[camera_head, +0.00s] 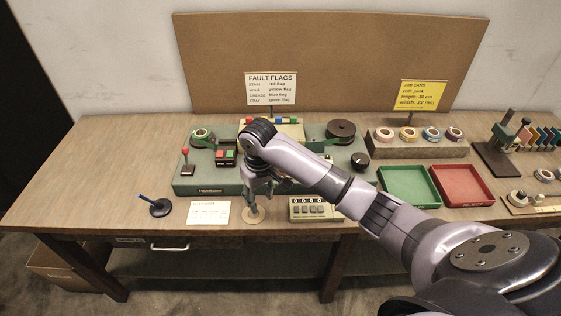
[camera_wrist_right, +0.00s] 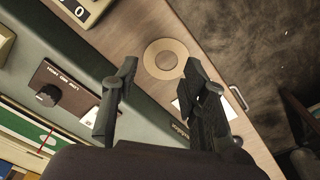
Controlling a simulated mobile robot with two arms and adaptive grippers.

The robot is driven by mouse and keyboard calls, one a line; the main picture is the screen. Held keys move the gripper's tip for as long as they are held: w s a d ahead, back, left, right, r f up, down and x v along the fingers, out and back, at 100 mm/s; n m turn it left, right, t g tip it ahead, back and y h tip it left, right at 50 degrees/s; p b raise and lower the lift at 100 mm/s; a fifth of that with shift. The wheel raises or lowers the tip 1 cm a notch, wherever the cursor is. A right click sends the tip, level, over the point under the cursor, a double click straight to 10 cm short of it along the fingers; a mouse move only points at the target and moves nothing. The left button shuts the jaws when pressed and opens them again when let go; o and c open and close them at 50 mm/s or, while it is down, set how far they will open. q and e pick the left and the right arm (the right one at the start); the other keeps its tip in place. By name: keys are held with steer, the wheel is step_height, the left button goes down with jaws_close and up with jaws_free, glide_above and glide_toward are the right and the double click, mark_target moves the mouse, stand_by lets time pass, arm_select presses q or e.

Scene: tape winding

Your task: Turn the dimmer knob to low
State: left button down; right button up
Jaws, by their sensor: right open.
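A small black knob (camera_wrist_right: 48,95) on a brown plate marked LOW, MID and HIGH sits on the green machine in the right wrist view. My right arm seems to hide it in the head view. My right gripper (camera_head: 255,191) hangs over the machine's front edge in the head view. Its two fingers are apart and empty in the right wrist view (camera_wrist_right: 160,68), with the knob to their left and not between them. I cannot read the knob's setting. A larger black knob (camera_head: 360,160) stands on the machine's right end. My left gripper is not in view.
The green machine (camera_head: 205,188) carries a red-tipped lever (camera_head: 186,160) and a dark reel (camera_head: 341,130). A tan disc (camera_wrist_right: 165,58) lies in front, beside a counter box (camera_head: 310,211). Green (camera_head: 409,203) and red trays (camera_head: 462,202) stand right.

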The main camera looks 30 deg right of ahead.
steer(key=w+d+r+m, duration=0.35)
steer(key=d+r, duration=0.25)
steer(key=r, duration=0.3)
steer(key=w+d+r+m, duration=0.2)
steer(key=w+d+r, duration=0.3)
steer(key=r, duration=0.4)
steer(key=shift+n+g, duration=0.25)
steer(key=shift+g, duration=0.05)
steer(key=f+p, duration=0.1)
steer(key=f, duration=0.5)
steer(key=d+f+p, duration=0.1)
steer(key=f, duration=0.4)
steer(key=f+p, duration=0.1)
steer(key=f, duration=0.5)
steer(key=shift+s+d+f, duration=0.15)
steer(key=shift+s+f, duration=0.15)
steer(key=shift+s, duration=0.1)
jaws_close()
